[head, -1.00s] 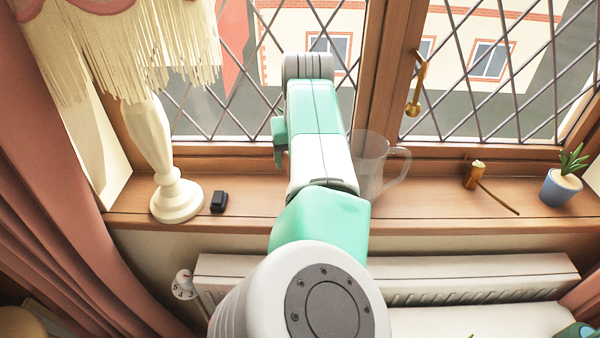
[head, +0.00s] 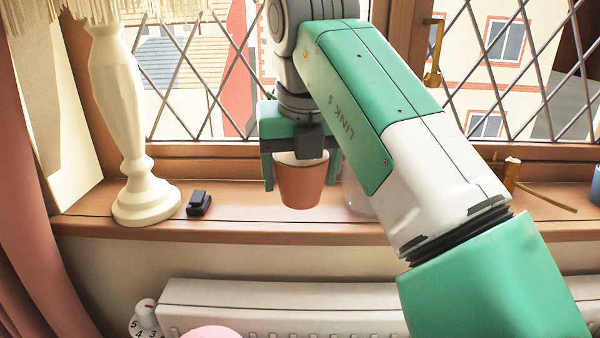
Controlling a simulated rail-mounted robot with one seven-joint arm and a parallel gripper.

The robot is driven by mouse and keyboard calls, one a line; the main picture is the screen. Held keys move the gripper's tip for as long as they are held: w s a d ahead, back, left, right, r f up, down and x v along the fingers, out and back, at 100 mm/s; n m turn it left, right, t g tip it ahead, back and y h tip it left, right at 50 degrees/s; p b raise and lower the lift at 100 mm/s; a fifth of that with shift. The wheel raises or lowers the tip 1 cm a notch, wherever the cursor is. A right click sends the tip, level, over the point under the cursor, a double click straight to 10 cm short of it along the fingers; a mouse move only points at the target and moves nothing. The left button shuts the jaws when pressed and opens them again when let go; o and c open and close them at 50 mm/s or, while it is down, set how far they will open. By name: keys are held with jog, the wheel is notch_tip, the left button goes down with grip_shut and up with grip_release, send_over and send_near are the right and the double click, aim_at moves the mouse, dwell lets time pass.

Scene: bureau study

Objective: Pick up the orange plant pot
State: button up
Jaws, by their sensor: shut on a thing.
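The orange plant pot (head: 301,186) is a terracotta tapered pot in the middle of the head view. It is upright, in front of the window and over the wooden sill. My gripper (head: 298,170) points down and is shut on the pot's upper part, with a green finger on the left and another at the right. The pot's base appears above the sill surface, though the exact gap is hard to judge. The pot's inside is mostly hidden by my gripper.
A cream lamp (head: 133,150) and a small black object (head: 199,203) stand on the sill (head: 240,225) to the left. A clear glass jug (head: 355,195) is partly hidden behind my arm. A brown wooden-handled item (head: 512,175) lies right. A radiator (head: 280,300) is below.

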jog(key=s+p, duration=0.1)
jog(key=s, duration=0.9)
jog(key=shift+a, duration=0.2)
jog(key=shift+s, duration=0.1)
